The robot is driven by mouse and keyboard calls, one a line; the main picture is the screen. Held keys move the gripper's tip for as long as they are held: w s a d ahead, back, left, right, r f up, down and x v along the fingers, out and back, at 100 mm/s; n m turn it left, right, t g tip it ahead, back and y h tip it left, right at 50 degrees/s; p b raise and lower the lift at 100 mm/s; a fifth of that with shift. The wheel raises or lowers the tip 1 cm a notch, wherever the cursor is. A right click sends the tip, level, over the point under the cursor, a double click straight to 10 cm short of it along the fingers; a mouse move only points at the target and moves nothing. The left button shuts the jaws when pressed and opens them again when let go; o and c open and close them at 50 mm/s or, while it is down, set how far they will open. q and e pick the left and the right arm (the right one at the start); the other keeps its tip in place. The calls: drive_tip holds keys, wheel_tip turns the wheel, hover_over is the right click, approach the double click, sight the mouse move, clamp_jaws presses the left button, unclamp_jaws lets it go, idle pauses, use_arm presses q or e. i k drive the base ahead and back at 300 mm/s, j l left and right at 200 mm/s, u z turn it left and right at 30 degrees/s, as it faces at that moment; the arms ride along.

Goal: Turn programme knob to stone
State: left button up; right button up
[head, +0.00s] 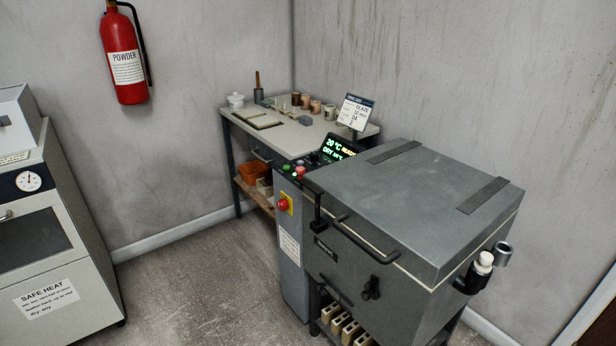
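The grey kiln (400,215) stands right of centre with its lid down. On its left is a control column (290,255) with a sloped panel on top. A small dark knob (314,158) shows on that panel, beside the display. Its pointer and markings are too small to read. The lit display (338,149) reads "20 °C" and a line starting with "DRY", partly cut off by the kiln lid. A green button (286,167) and a red button (300,170) sit on the panel. Neither of my grippers is in view.
A worktable (270,130) with pots and boards stands behind the column. A card (355,110) reading "GLAZE" stands above the display. A red emergency button (283,204) is on the column's front. A cabinet (50,240) stands at left. The floor (190,290) between is clear.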

sight(314, 155)
drive_tip(key=k+j+z, duration=0.3)
drive_tip(key=k+j, duration=0.35)
drive_tip(key=j, duration=0.15)
drive_tip(key=i+j+u, duration=0.15)
drive_tip(key=i+u, duration=0.15)
drive_tip(key=i, duration=0.3)
drive_tip(key=i+u, duration=0.25)
drive_tip(key=i, duration=0.35)
